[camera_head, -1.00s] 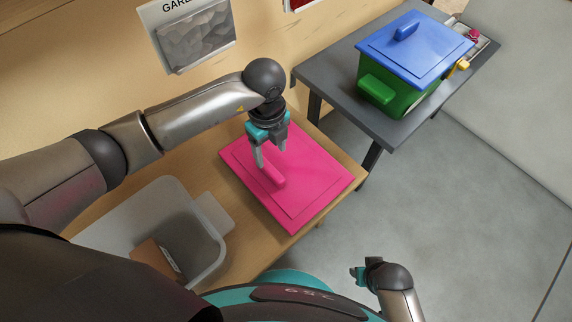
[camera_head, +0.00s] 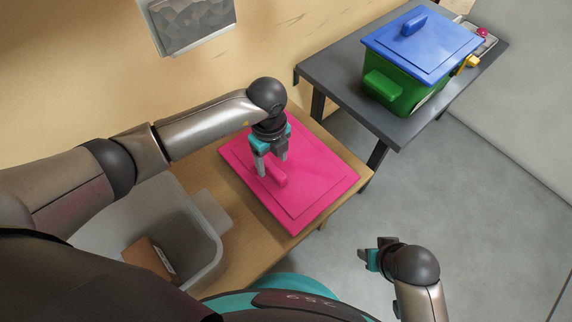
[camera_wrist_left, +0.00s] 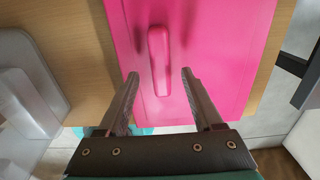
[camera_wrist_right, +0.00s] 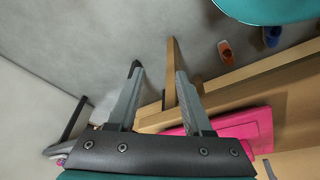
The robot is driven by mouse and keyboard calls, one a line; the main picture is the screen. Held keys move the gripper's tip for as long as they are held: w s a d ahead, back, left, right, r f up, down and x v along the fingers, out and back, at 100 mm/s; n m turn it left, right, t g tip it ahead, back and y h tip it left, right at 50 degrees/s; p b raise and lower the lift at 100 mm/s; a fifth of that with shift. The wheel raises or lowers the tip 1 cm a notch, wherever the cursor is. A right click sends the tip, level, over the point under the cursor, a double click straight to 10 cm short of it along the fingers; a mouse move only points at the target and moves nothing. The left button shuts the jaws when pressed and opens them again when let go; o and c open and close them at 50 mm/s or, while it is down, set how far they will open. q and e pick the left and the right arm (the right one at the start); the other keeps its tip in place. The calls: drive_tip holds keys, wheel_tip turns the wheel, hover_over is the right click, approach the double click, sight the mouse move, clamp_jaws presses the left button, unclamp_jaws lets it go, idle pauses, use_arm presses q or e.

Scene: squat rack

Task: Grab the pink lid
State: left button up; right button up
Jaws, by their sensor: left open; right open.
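The pink lid (camera_head: 312,200) lies flat on the wooden table, with a raised pink handle (camera_head: 277,176) along its middle. In the left wrist view the handle (camera_wrist_left: 159,60) lies ahead of the open fingers, in line with the gap between them. My left gripper (camera_head: 270,168) is open and empty, pointing down just over the handle. The fingers hide part of the handle in the head view. My right gripper (camera_head: 362,253) is open and empty, out over the floor in front of the table. The lid's edge (camera_wrist_right: 240,130) shows in the right wrist view.
A grey bin (camera_head: 205,245) with a brown box (camera_head: 147,260) inside stands left of the lid. A dark table (camera_head: 340,90) at the back right bears a green container (camera_head: 385,85) with a blue lid (camera_head: 425,42). Floor lies between the tables.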

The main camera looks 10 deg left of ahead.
sight(272, 166)
use_arm(q)
drive_tip(key=shift+w+a+f+b, duration=0.1)
drive_tip(key=shift+f+b, duration=0.25)
drive_tip(key=shift+f, duration=0.25)
drive_tip(key=shift+w+a+f+b, duration=0.1)
drive_tip(key=shift+f+b, duration=0.2)
drive_tip(key=shift+f, duration=0.3)
drive_tip(key=shift+f+b, duration=0.35)
drive_tip(key=shift+f, duration=0.3)
use_arm(e)
drive_tip(key=shift+t, duration=0.4)
drive_tip(key=shift+w+r, duration=0.25)
drive_tip(key=shift+r, duration=1)
drive_tip(key=shift+w+r, duration=0.2)
drive_tip(key=shift+r, duration=1)
use_arm(q)
drive_tip(key=shift+c, duration=0.4)
clamp_jaws()
